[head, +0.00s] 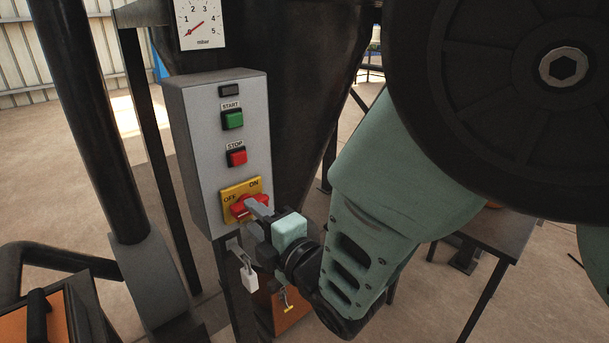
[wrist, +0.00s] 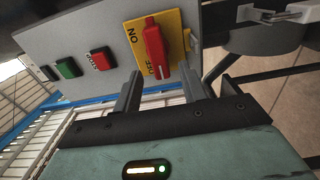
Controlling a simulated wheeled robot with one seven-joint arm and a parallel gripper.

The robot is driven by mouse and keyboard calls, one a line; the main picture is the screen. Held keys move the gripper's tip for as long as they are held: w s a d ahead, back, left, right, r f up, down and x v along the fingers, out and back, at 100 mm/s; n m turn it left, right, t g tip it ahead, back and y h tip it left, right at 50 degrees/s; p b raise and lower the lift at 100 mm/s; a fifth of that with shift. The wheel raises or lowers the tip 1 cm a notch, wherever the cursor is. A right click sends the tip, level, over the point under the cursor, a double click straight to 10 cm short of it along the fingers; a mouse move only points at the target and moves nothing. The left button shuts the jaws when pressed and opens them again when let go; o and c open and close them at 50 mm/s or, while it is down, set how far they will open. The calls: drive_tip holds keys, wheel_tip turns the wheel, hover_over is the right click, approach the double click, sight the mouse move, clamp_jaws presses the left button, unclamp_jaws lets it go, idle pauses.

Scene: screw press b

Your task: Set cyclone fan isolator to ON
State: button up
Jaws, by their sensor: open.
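The cyclone fan isolator is a red handle (head: 239,209) on a yellow plate (head: 228,190) low on a grey control box. OFF is printed at the plate's left and ON at its upper right in the head view. The handle lies roughly level there, with one end near OFF. In the wrist view the red handle (wrist: 156,50) stands nearly upright on its plate (wrist: 176,30), its lower end beside OFF. My gripper (head: 257,217) is open in front of the handle, partly hiding it. In the wrist view its two fingers (wrist: 165,76) are apart and empty, with the handle between and beyond them.
The grey box (head: 200,150) also carries a green START button (head: 232,119) and a red STOP button (head: 236,156). A padlock (head: 249,279) hangs below the isolator. A black post (head: 95,130) stands left. A table (head: 490,235) stands right, behind my arm.

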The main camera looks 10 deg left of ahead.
drive_tip(key=shift+x, duration=1.15)
clamp_jaws()
